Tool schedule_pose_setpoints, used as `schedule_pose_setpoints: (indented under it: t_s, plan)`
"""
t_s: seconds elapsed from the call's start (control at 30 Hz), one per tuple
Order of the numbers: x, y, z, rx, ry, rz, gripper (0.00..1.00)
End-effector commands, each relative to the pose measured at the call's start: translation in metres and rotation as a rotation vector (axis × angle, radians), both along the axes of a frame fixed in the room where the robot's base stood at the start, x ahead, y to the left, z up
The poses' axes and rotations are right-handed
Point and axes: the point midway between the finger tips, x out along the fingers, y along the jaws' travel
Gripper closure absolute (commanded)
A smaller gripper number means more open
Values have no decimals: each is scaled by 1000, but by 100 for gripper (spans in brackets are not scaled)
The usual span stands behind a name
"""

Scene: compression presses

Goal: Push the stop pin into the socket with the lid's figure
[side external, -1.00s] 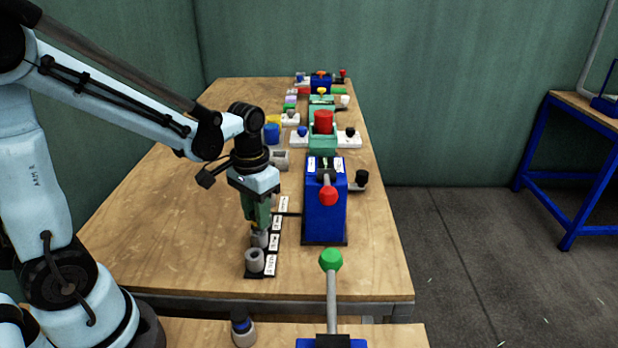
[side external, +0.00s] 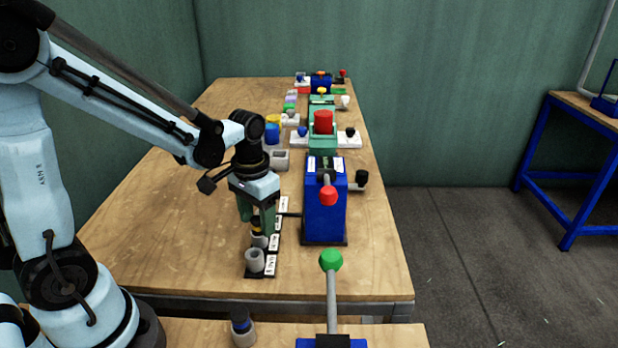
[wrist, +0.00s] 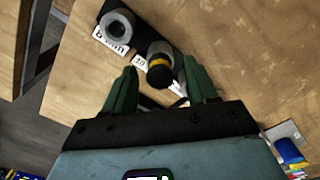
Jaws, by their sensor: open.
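The stop pin, dark with a yellow band, stands in a grey socket, second from the near end of the black socket strip (side external: 262,274). It shows in the wrist view (wrist: 160,73) and below my gripper in the side view (side external: 257,228). How deep it sits I cannot tell. My gripper (side external: 257,220) is open, its green fingers apart on either side of the pin, as the wrist view shows. The nearest socket (side external: 255,260) looks empty. White labels (side external: 271,265) run beside the sockets; their figures are too small to read surely. The lid's figure is not readable.
A blue press (side external: 324,215) with a red-knobbed lever stands right of the strip. A green-knobbed lever (side external: 331,262) rises in front. Green and blue presses and coloured pieces (side external: 272,133) stand farther back. The table's left side (side external: 170,220) is clear.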

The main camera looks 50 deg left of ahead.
Motion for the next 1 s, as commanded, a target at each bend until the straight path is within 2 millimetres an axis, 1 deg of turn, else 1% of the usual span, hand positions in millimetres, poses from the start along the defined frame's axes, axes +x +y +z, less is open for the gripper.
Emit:
schedule_pose_setpoints:
  t_s: [0.17, 0.27, 0.8, 1.0]
  plan:
    - [0, 0, 4, 0, 0, 0, 43]
    - [0, 0, 13, 0, 0, 0, 43]
    - [0, 0, 92, 0, 0, 0, 43]
    - [0, 0, 113, 0, 0, 0, 43]
